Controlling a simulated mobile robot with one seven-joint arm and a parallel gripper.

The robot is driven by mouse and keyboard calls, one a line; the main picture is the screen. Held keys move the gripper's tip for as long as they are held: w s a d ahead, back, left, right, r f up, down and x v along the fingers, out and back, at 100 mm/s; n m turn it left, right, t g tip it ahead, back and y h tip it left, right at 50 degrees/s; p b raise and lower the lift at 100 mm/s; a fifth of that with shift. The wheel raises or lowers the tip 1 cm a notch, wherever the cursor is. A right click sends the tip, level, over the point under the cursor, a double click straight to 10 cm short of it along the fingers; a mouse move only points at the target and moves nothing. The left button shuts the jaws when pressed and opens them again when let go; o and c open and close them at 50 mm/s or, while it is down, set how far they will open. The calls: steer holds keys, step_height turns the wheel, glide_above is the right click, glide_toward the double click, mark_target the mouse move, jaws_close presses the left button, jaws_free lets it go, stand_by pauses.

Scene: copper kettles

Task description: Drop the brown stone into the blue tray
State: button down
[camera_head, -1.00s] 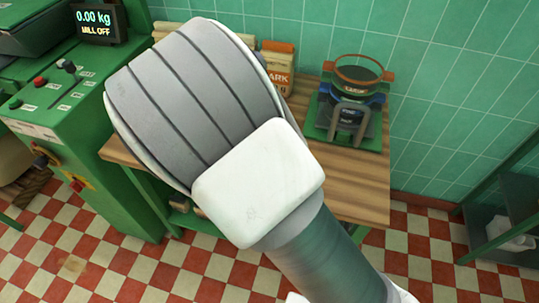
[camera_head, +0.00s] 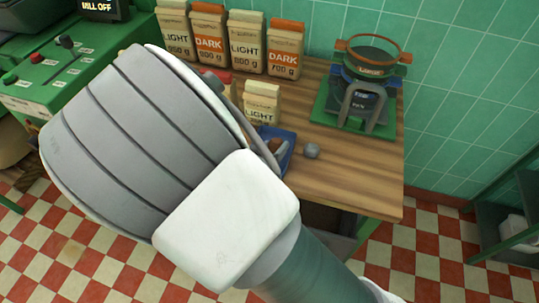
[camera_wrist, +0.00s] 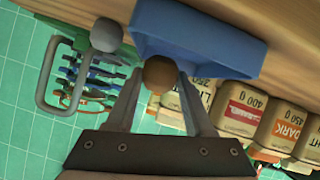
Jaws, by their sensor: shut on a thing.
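The brown stone (camera_wrist: 158,75) is held between the two fingertips of my gripper (camera_wrist: 160,78) in the wrist view. My gripper is shut on it. The blue tray (camera_wrist: 205,60) lies just beyond the stone in that view, and the stone overlaps the tray's wall in the picture. I cannot tell how high the stone is above it. In the head view a corner of the blue tray (camera_head: 287,163) shows on the wooden table, mostly hidden behind my arm.
A grey ball (camera_head: 312,150) sits on the table right of the tray. A light bag (camera_head: 261,103) stands behind the tray, with several larger bags (camera_head: 246,42) along the wall. A green-based device (camera_head: 360,85) stands at the back right. The table's front right is clear.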

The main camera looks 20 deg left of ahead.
steer(key=shift+f, duration=0.5)
steer(key=shift+c, duration=1)
jaws_free()
steer(key=p+v, duration=0.4)
steer(key=v, duration=1.3)
steer(key=shift+s, duration=0.2)
steer(key=shift+w+r, duration=0.1)
steer(key=shift+r, duration=0.05)
